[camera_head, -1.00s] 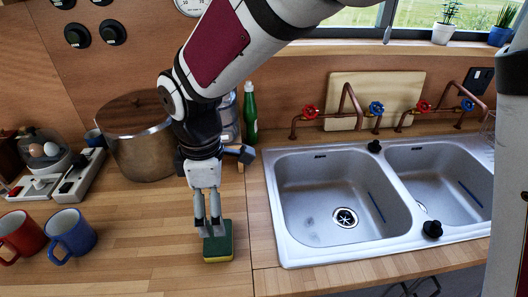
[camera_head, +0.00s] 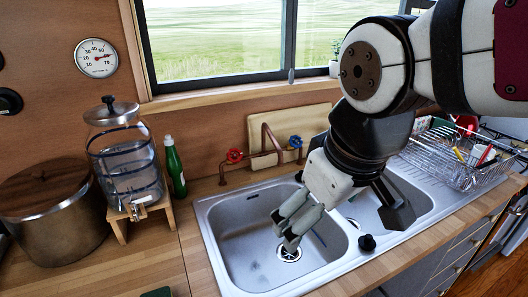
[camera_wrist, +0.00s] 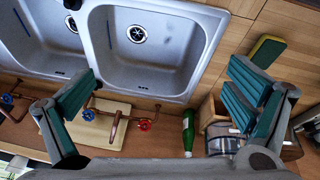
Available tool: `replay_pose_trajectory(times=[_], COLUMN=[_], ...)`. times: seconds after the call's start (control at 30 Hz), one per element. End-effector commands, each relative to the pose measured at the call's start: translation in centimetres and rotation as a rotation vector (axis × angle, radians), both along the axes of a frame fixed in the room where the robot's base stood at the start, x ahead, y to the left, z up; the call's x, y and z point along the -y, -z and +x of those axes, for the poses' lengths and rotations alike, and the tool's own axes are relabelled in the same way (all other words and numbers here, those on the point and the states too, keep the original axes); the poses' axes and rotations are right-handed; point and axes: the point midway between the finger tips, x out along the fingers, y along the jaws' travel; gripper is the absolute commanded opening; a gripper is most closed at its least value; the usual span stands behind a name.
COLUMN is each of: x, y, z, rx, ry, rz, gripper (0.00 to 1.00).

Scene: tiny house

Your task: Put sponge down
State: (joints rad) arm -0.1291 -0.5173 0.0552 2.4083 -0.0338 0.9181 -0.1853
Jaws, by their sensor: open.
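The sponge (camera_wrist: 267,50), green on top with a yellow side, lies flat on the wooden counter in the wrist view, beyond my right finger. In the head view only a green edge of it (camera_head: 157,292) shows at the bottom of the picture. My gripper (camera_head: 285,232) is above the left sink basin (camera_head: 232,250), clear of the sponge. In the wrist view its two fingers stand wide apart (camera_wrist: 163,72), with nothing between them.
Copper taps with red (camera_head: 234,156) and blue handles stand behind the sink. A green bottle (camera_head: 174,168), a glass dispenser (camera_head: 125,165) on a wooden stand and a large pot (camera_head: 48,208) are left. A dish rack (camera_head: 462,160) is right.

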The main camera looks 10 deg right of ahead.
Motion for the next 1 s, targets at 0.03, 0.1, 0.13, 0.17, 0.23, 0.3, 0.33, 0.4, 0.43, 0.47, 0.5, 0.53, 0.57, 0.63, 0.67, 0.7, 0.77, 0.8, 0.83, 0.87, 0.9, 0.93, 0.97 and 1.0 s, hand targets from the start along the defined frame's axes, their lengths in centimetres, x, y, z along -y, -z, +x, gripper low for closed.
replay_pose_trajectory(times=[0.03, 0.1, 0.13, 0.17, 0.23, 0.3, 0.33, 0.4, 0.43, 0.47, 0.5, 0.53, 0.57, 0.63, 0.67, 0.7, 0.77, 0.8, 0.83, 0.87, 0.9, 0.93, 0.97, 1.0], x=[1.3, 2.6, 3.0, 3.4, 4.0, 4.3, 4.4, 4.5, 4.5, 4.5, 4.4, 4.4, 4.4, 4.4, 4.4, 4.4, 4.4, 4.4, 4.4, 4.4, 4.4, 4.4, 4.4, 4.4], y=[-0.2, -0.2, -0.2, -0.2, -0.1, 0.0, 0.0, 0.1, 0.1, 0.1, 0.1, 0.1, 0.1, 0.1, 0.1, 0.0, 0.0, 0.0, 0.0, 0.0, 0.0, 0.0, 0.0, 0.0], z=[-1.2, -2.5, -3.0, -3.4, -4.2, -4.6, -4.7, -4.9, -4.9, -4.9, -4.9, -4.9, -4.9, -4.8, -4.8, -4.8, -4.8, -4.8, -4.8, -4.8, -4.8, -4.8, -4.8, -4.8], rx=[0.027, 0.051, 0.059, 0.067, 0.08, 0.089, 0.091, 0.092, 0.092, 0.092, 0.092, 0.092, 0.092, 0.092, 0.092, 0.092, 0.092, 0.092, 0.092, 0.092, 0.092, 0.092, 0.092, 0.092], ry=[0.084, 0.183, 0.22, 0.251, 0.307, 0.341, 0.349, 0.36, 0.361, 0.361, 0.36, 0.359, 0.359, 0.358, 0.358, 0.358, 0.358, 0.357, 0.357, 0.357, 0.357, 0.357, 0.357, 0.357], rz=[0.026, 0.061, 0.074, 0.086, 0.108, 0.121, 0.124, 0.128, 0.129, 0.129, 0.128, 0.128, 0.128, 0.128, 0.128, 0.127, 0.127, 0.127, 0.127, 0.127, 0.127, 0.127, 0.127, 0.127], gripper=[0.98, 0.98, 0.98, 0.98, 0.98, 0.98, 0.98, 0.98, 0.98, 0.98, 0.98, 0.98, 0.98, 0.98, 0.98, 0.98, 0.98, 0.98, 0.98, 0.98, 0.98, 0.98, 0.98, 0.98])
